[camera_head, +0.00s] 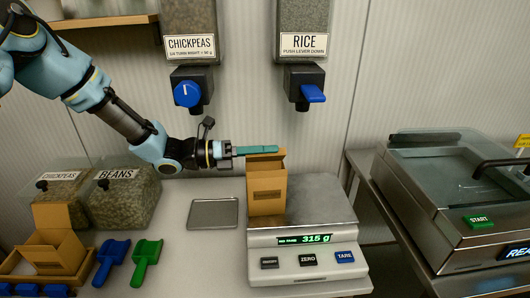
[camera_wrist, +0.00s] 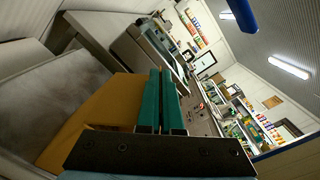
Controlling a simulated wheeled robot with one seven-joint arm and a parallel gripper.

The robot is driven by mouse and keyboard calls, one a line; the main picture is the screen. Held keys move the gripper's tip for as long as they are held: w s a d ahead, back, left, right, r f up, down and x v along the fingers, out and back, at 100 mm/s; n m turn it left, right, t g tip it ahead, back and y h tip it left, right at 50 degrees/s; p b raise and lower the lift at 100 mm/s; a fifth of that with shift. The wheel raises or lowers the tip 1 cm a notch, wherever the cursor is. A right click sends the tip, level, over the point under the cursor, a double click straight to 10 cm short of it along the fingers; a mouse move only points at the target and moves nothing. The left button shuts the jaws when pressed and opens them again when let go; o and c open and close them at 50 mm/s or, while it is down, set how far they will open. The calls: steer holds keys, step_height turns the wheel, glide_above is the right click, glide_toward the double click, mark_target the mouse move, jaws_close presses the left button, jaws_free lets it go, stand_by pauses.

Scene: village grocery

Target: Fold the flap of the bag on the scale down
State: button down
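The tan paper bag (camera_head: 267,195) stands upright on the scale's steel plate (camera_head: 318,203). Its flap (camera_head: 272,162) stands up at the back of the bag's top. My gripper (camera_head: 276,149) reaches in from the left with its teal fingers level, at the top edge of the flap. I cannot tell whether they touch it. In the wrist view the fingers (camera_wrist: 162,70) lie side by side, with nothing seen between them. The bag (camera_wrist: 100,105) is just to their left there.
Dispensers for chickpeas (camera_head: 188,90) and rice (camera_head: 305,90) hang above. A flat metal tray (camera_head: 213,213) lies left of the scale. Blue (camera_head: 111,258) and green (camera_head: 147,258) scoops and an open box (camera_head: 60,250) are front left. A machine (camera_head: 450,190) stands right.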

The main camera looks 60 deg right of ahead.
mark_target(266, 164)
steer(key=f+m+b, duration=0.1)
steer(key=s+a+m+b, duration=0.1)
steer(key=m, duration=0.1)
steer(key=shift+f+b, duration=0.35)
steer(key=shift+s+a+f+m+b, duration=0.1)
steer(key=shift+a+f+m+b, duration=0.1)
steer(key=shift+m+b, duration=0.35)
steer(key=shift+s+a+f+m+b, duration=0.15)
steer(key=shift+m+b, duration=0.2)
steer(key=shift+m, duration=0.4)
steer(key=c, duration=1.1)
jaws_free()
steer(key=shift+o, duration=0.2)
steer(key=shift+w, duration=0.15)
steer(key=b+v, duration=0.3)
steer(key=v, duration=0.7)
steer(key=shift+w+a, duration=0.2)
steer(key=shift+a, duration=0.05)
